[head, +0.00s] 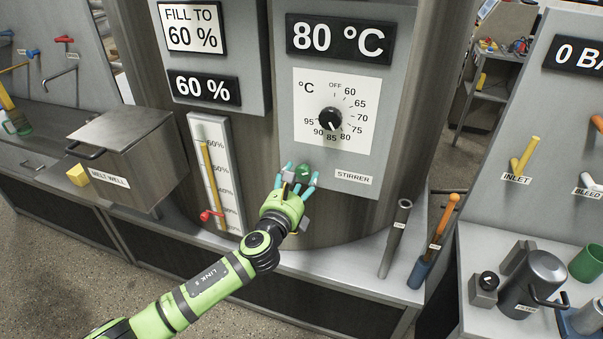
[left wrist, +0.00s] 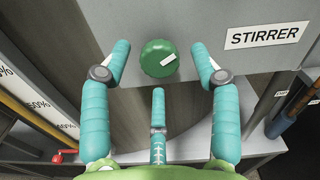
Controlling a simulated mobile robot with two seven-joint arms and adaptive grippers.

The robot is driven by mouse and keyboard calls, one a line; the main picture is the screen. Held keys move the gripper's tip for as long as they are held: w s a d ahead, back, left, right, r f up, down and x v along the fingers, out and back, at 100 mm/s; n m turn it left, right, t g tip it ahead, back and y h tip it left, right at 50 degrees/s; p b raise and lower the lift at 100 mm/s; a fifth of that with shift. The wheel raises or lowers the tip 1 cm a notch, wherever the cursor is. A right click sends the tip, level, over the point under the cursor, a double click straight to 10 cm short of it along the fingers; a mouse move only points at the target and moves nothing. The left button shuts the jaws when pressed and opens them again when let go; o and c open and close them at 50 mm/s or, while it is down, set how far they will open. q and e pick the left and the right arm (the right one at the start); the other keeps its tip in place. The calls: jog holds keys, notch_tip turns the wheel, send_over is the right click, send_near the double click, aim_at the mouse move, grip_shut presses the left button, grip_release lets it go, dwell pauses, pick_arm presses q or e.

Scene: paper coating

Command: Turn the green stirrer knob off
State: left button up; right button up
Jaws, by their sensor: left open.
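The green stirrer knob (head: 303,172) sits low on the grey panel of the steel tank, left of the STIRRER label (head: 353,177). In the left wrist view the knob (left wrist: 158,59) is round, with a white mark pointing up and to the right. My left gripper (head: 298,178) is open just in front of the knob, and its teal fingers (left wrist: 160,70) stand to either side of it and below. No finger visibly touches the knob. My right gripper is not in view.
Above the knob is a black temperature dial (head: 330,119) under an 80 °C display (head: 340,39). A level gauge (head: 215,170) with a red valve stands to the left. A grey melt well box (head: 127,155) is further left. A grey rod (head: 396,238) and an orange-handled tool (head: 441,235) stand to the right.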

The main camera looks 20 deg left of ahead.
pick_arm(q)
jog(key=shift+w, duration=1.1)
jog(key=c, duration=1.1)
jog(key=shift+c, duration=0.2)
jog(key=n, duration=0.5)
jog(key=shift+d+n+b, duration=0.1)
jog(key=shift+n+b, duration=0.2)
jog(key=shift+b, duration=0.1)
jog(key=n, duration=0.6)
jog(key=shift+n, duration=0.3)
